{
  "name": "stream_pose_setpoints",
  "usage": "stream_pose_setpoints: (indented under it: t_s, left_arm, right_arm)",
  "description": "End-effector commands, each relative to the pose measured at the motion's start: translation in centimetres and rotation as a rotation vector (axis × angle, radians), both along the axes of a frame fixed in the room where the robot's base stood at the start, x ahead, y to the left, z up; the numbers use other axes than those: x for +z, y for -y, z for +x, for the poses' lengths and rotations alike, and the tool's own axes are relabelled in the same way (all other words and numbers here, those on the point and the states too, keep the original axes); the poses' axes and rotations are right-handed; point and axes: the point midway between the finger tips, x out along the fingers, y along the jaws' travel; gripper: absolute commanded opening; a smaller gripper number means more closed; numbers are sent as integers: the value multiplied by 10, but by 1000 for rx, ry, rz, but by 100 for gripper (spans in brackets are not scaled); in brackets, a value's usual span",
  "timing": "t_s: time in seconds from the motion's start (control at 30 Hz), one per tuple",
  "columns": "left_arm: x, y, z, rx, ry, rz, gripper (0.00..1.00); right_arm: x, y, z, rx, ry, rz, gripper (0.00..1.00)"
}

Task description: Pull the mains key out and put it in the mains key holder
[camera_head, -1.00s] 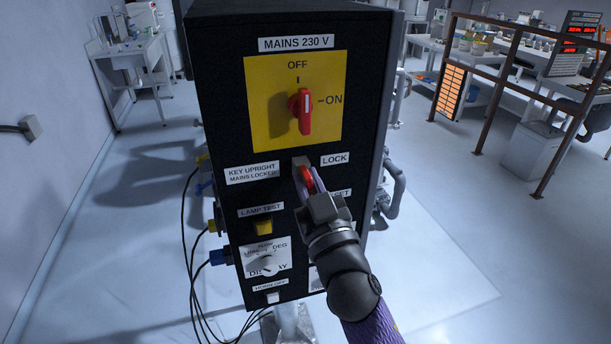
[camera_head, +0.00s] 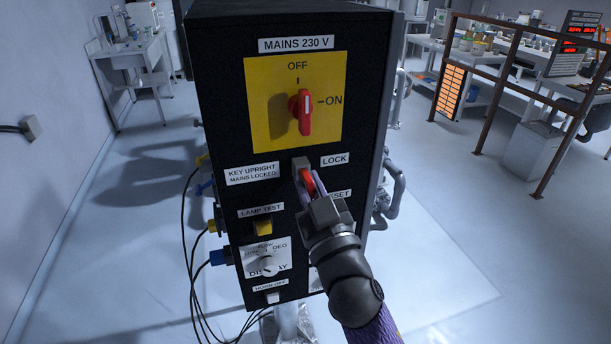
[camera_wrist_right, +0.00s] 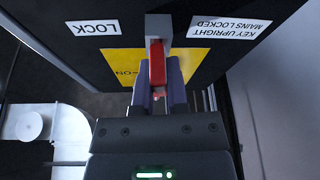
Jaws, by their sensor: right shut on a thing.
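The red mains key (camera_head: 307,177) is at the grey lock (camera_head: 300,163) on the black control box, between the "KEY UPRIGHT" and "LOCK" labels. My right gripper (camera_head: 311,184) is shut on the key. In the right wrist view the red key (camera_wrist_right: 157,63) lies between the two fingers (camera_wrist_right: 158,92), with the grey lock (camera_wrist_right: 158,27) right beyond it. I cannot tell whether the key's shaft is still in the lock. The mains key holder cannot be made out. My left gripper is not in view.
The red mains switch (camera_head: 305,112) on its yellow plate (camera_head: 260,130) is just above the lock. A yellow lamp test button (camera_head: 264,227) and a display knob (camera_head: 268,264) are lower left. Cables hang at the box's left. Brown railings (camera_head: 485,95) stand at right.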

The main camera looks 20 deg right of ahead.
Motion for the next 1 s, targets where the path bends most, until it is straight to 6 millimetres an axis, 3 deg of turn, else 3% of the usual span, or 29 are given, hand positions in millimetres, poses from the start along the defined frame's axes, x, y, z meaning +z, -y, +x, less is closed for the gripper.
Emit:
stream_pose_setpoints:
  t_s: [0.7, 1.0]
  left_arm:
    - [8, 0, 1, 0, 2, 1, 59]
    - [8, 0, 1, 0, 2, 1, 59]
  right_arm:
    - [1, 1, -40, 1, 1, 1, 0]
    - [1, 1, -42, -1, 1, 0, 0]
